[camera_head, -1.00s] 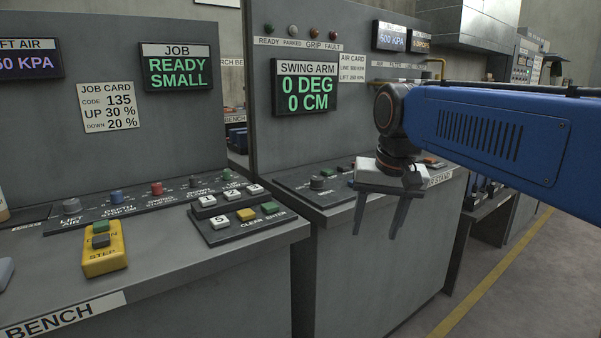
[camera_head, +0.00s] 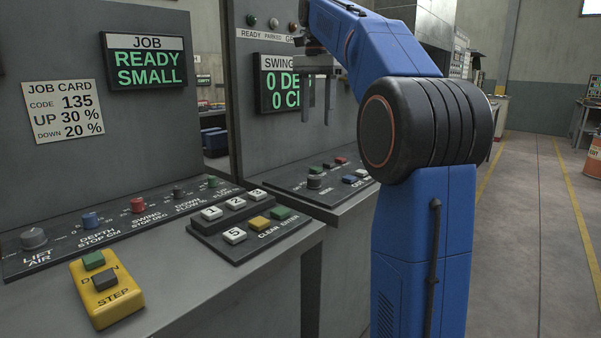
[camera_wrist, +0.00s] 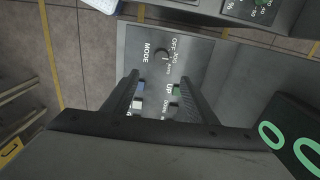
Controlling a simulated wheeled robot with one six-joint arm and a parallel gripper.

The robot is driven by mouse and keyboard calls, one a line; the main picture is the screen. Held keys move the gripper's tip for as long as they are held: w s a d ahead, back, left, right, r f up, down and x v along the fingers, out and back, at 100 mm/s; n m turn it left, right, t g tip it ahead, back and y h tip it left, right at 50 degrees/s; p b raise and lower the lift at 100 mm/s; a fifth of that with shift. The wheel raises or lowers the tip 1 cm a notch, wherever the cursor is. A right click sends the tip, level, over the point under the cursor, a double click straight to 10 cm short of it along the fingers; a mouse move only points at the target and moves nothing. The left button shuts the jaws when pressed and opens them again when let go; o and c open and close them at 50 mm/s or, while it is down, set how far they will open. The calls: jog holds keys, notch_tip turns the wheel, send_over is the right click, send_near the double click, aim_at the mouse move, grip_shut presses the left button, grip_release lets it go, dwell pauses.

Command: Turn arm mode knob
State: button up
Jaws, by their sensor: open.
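The arm mode knob is a round dark knob (camera_head: 315,182) on the black sloping panel below the SWING ARM display in the head view. In the wrist view the knob (camera_wrist: 163,57) sits beside the word MODE, with OFF and JOG legible near it. Its exact pointer setting is too small to tell. My gripper (camera_head: 317,106) is open and empty, with its fingers pointing down above the panel, apart from the knob. In the wrist view my fingertips (camera_wrist: 160,80) flank the panel's buttons, and the knob shows just beyond them.
The SWING ARM display (camera_head: 271,84) is partly hidden by my gripper. A keypad (camera_head: 242,221), a yellow step box (camera_head: 106,289) and a row of coloured knobs (camera_head: 137,205) are on the left bench. A JOB display (camera_head: 145,61) reads READY SMALL. Open floor lies right.

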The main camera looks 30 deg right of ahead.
aim_at(314, 177)
jog(key=f, duration=1.7)
jog(key=shift+w, duration=0.25)
jog(key=c, duration=1.1)
